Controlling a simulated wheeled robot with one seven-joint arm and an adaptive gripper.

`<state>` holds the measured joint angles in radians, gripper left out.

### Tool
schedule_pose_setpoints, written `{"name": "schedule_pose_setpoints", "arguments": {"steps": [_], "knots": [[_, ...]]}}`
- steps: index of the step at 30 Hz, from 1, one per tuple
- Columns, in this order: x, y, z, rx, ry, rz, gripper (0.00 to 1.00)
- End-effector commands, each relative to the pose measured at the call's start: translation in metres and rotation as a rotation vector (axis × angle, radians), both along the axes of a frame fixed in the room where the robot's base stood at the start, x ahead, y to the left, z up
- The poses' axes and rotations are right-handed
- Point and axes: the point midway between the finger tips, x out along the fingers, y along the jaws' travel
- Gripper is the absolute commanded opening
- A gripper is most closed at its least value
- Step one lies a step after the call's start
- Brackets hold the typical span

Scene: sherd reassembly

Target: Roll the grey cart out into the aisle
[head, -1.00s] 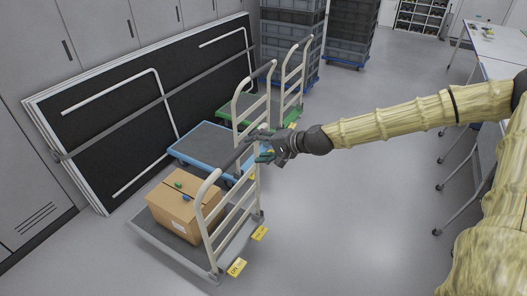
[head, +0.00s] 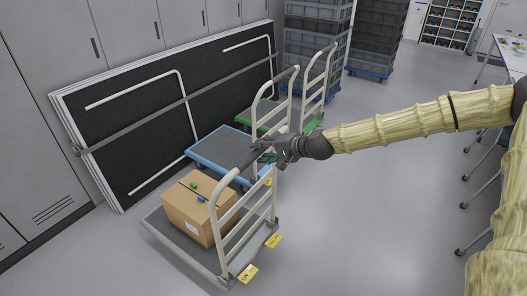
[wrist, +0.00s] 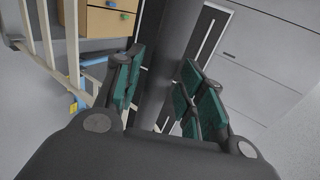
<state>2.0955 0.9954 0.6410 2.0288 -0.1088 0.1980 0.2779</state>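The grey cart (head: 180,245) has a flat grey deck and an upright cream tube handle frame with a dark grip bar. A cardboard box (head: 195,212) with small green and blue objects on top rides on the deck. My gripper (head: 264,154) is at the far end of the cart's grip bar. In the wrist view, the dark grip bar (wrist: 168,65) runs between my green-padded fingers (wrist: 160,90). The fingers stand apart on either side of the bar; firm contact is not visible. Yellow tabs (head: 248,275) sit at the cart's handle end, one reading "ON".
A blue cart (head: 222,150) and a green cart (head: 246,113) stand just behind. Folded black panels (head: 140,130) lean on the lockers at left. Stacked grey crates (head: 315,45) stand at the back. The aisle floor (head: 365,210) is clear up to the tables at right.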

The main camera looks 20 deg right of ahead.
Motion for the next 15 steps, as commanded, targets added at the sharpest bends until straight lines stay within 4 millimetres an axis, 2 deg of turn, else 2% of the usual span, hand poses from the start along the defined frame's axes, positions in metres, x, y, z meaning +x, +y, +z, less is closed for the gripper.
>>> {"name": "schedule_pose_setpoints", "arguments": {"steps": [1,5,15], "knots": [[0.0,0.0,0.0,0.0,0.0,0.0,0.24],[0.0,0.0,0.0,0.0,0.0,0.0,0.01],[-0.01,-0.009,0.001,0.0,0.0,-0.002,0.0]]}}
